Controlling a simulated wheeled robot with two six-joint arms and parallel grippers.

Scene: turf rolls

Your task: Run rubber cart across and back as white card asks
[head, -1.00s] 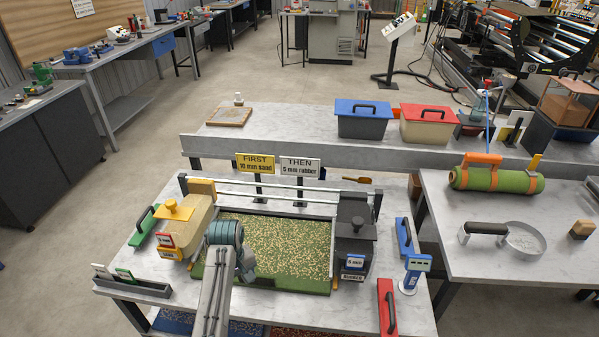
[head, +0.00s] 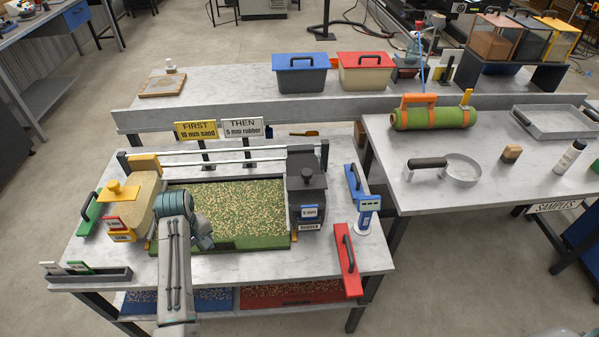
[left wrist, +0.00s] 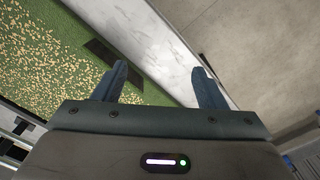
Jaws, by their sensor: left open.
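The rubber cart (head: 306,192), a dark grey hopper with a black knob, blue "5 mm" tag and "RUBBER" label, stands at the right end of the turf tray (head: 255,240). The tan sand cart (head: 125,205) with a yellow knob is at the left end. The white card (head: 243,128) reads "THEN 5 mm rubber"; the yellow card (head: 196,130) reads "FIRST 10 mm sand". My left gripper (head: 203,240) is over the tray's front left part, fingers mostly hidden there. In the left wrist view my left gripper (left wrist: 160,82) is open and empty above the tray's front edge. My right gripper is out of view.
Two rails (head: 225,160) span behind the turf. A green-handled bar (head: 90,213) lies left; a blue-handled bar (head: 354,182), blue gauge stand (head: 367,212) and red bar (head: 348,258) are right. A card rack (head: 87,275) is front left. Lidded bins (head: 302,77) stand behind.

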